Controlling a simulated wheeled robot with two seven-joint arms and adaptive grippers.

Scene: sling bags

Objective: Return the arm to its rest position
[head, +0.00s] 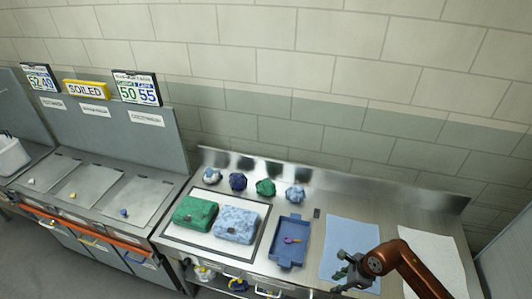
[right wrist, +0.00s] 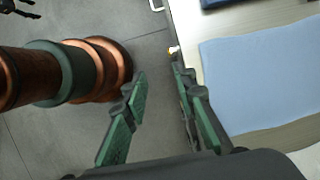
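My right gripper (head: 350,272) is at the near edge of the counter, by the front of the light blue mat (head: 348,240). In the right wrist view its two green-padded fingers (right wrist: 160,75) are apart with nothing between them. They point over the grey floor beside the counter edge, and the blue mat (right wrist: 265,85) lies to the right. A copper arm link of mine shows at left there. A small dark claw shape, perhaps my left gripper (right wrist: 18,9), is cut off at the top left corner. My left arm does not show in the head view.
A green bag (head: 195,212) and a blue patterned bag (head: 236,223) lie on the counter. Several crumpled bundles (head: 265,187) line the back. A blue tray (head: 287,256) holds a small pink and yellow item. A white cloth (head: 440,265) lies right of my arm.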

